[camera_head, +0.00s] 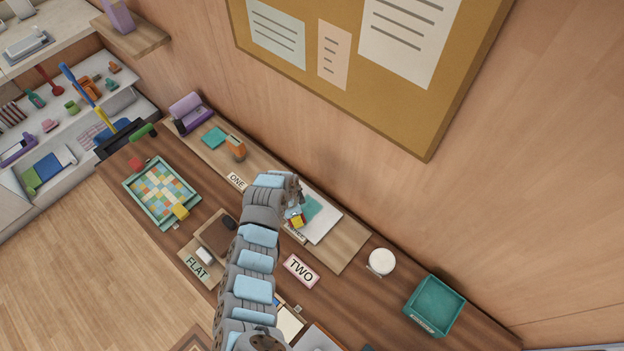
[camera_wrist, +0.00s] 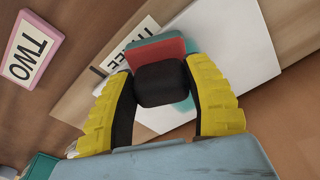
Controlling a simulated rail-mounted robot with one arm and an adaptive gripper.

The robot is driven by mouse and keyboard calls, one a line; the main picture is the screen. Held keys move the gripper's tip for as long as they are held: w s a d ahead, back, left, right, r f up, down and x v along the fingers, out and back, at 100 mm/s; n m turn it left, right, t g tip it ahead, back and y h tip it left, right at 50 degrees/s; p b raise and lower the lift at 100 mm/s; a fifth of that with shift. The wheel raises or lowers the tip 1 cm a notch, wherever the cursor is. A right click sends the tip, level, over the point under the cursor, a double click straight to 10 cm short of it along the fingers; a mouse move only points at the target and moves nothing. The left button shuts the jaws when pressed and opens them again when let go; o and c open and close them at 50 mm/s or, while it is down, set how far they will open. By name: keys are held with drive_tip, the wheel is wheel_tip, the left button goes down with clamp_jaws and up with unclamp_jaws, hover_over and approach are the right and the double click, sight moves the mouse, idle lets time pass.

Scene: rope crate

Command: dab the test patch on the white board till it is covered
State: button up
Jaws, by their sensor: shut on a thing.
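The white board (camera_head: 322,231) lies on a wooden strip, with a teal test patch (camera_head: 314,206) on it, partly hidden by my arm. The board (camera_wrist: 235,45) also fills much of the wrist view, where a bit of teal shows between my fingers. My gripper (camera_head: 297,219) is over the board's left part. In the wrist view its yellow fingers are shut on the black grip of a dabber (camera_wrist: 162,84), which has a red block with a teal edge beyond the grip. I cannot tell whether the dabber touches the board.
A THREE label (camera_wrist: 130,40) lies beside the board. A TWO card (camera_head: 301,270), a white round thing (camera_head: 382,261) and a teal bin (camera_head: 436,304) are nearby. An orange-topped object (camera_head: 236,147) and a teal square (camera_head: 214,137) stand farther left. The wall rises behind.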

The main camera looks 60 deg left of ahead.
drive_tip(key=shift+w+a+f+b, duration=0.1)
drive_tip(key=shift+w+a+b, duration=0.5)
drive_tip(key=shift+w+b, duration=0.85)
drive_tip(key=shift+w+a+f+b, duration=0.1)
drive_tip(key=shift+w+a+b, duration=0.45)
drive_tip(key=shift+w+b, duration=0.9)
drive_tip(key=shift+w+a+f+b, duration=0.1)
drive_tip(key=shift+w+a+b, duration=0.5)
drive_tip(key=shift+w+b, duration=0.8)
drive_tip(key=r, duration=0.1)
drive_tip(key=w+r, duration=0.1)
drive_tip(key=shift+w+a+r+p, duration=0.15)
drive_tip(key=shift+w+r+p, duration=0.05)
drive_tip(key=shift+r+p, duration=1.4)
drive_tip(key=shift+r, duration=1.75)
